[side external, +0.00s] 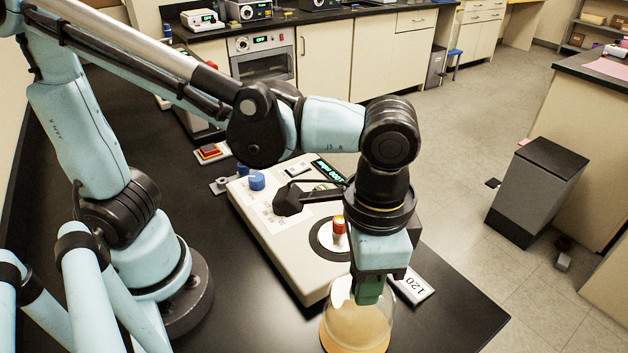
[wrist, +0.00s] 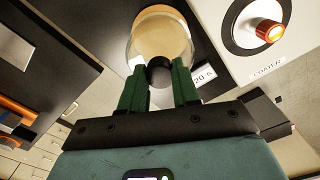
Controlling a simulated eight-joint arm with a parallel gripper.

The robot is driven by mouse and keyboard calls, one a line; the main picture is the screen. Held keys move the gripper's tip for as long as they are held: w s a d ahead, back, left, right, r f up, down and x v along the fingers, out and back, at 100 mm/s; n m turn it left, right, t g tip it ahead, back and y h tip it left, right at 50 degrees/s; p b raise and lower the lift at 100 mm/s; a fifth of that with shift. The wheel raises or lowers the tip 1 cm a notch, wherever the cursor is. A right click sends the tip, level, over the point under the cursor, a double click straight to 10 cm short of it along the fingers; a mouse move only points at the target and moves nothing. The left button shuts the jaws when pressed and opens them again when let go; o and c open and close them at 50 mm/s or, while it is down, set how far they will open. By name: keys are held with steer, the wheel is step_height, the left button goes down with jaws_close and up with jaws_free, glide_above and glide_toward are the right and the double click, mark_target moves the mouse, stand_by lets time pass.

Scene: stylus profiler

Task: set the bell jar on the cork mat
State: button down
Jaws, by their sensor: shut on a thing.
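The clear glass bell jar (side external: 327,322) is at the front edge of the side view, below my gripper (side external: 368,292). In the wrist view the bell jar (wrist: 131,48) has a dark knob (wrist: 159,72) on top, between the green fingers of my gripper (wrist: 160,88). My gripper is shut on this knob. The tan, round cork mat (side external: 358,335) shows through the glass. In the wrist view the cork mat (wrist: 160,35) lies roughly centred behind the jar. I cannot tell whether the jar's rim touches the mat.
A beige instrument (side external: 290,262) stands just left of the jar, with a round stage and a red-topped part (side external: 338,228). A white "120 S" card (side external: 412,286) lies close to the jar's right. The black bench top (side external: 455,300) is clear further right, up to its edge.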

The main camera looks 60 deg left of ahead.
steer(key=shift+f, duration=1.85)
steer(key=shift+f, duration=0.1)
steer(key=c, duration=0.8)
jaws_free()
step_height(320, 180, up, 12)
steer(key=w+a+f+n+t, duration=0.2)
steer(key=a, duration=0.5)
steer(key=w+a+f+n+t, duration=0.2)
steer(key=a, duration=0.5)
steer(key=w+a+f+n+t, duration=0.2)
steer(key=a+t, duration=0.1)
steer(key=a, duration=0.4)
steer(key=shift+w+a+f, duration=0.1)
steer(key=shift+w+a, duration=0.15)
steer(key=shift+a, duration=0.05)
